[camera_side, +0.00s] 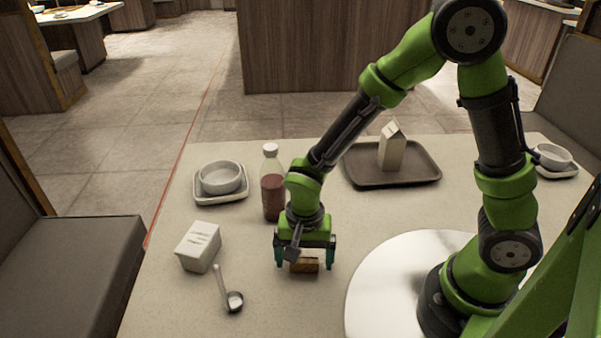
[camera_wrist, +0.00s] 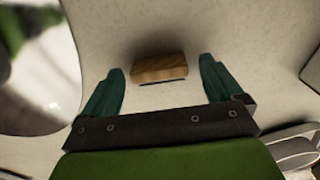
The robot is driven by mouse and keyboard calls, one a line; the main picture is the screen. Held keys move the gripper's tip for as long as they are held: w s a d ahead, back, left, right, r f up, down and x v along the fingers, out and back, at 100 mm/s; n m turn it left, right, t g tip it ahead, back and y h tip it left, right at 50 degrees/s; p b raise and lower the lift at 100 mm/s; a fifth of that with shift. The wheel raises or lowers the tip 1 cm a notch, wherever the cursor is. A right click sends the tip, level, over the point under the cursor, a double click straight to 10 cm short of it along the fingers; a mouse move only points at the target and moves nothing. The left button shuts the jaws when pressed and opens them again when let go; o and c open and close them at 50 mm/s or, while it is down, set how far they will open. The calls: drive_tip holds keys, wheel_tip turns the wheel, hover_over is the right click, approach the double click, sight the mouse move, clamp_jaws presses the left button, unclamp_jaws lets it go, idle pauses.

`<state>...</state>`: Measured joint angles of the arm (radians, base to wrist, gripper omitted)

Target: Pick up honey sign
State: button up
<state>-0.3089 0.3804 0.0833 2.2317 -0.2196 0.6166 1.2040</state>
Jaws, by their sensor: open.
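A small wooden block (camera_side: 305,265), which looks like the honey sign, stands on the table beneath my gripper (camera_side: 305,262). No writing on it is legible. In the wrist view the wooden block (camera_wrist: 159,68) lies between and slightly beyond the two green fingertips, with a dark slot or edge along its lower side. My gripper (camera_wrist: 162,82) is open, with a finger to each side of the block and a visible gap on both sides. In the side view the wrist hides part of the block's upper portion.
A bottle of dark red sauce (camera_side: 272,185) stands just behind my gripper. A white box (camera_side: 198,246) and a ladle (camera_side: 233,301) lie to the left. A bowl on a saucer (camera_side: 221,178) is at back left. A dark tray (camera_side: 418,175) holds a carton (camera_side: 392,150).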

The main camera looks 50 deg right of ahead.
drive_tip(key=shift+f, duration=0.4)
drive_tip(key=shift+c, duration=0.2)
drive_tip(key=c, duration=1)
drive_tip(key=shift+r, duration=0.1)
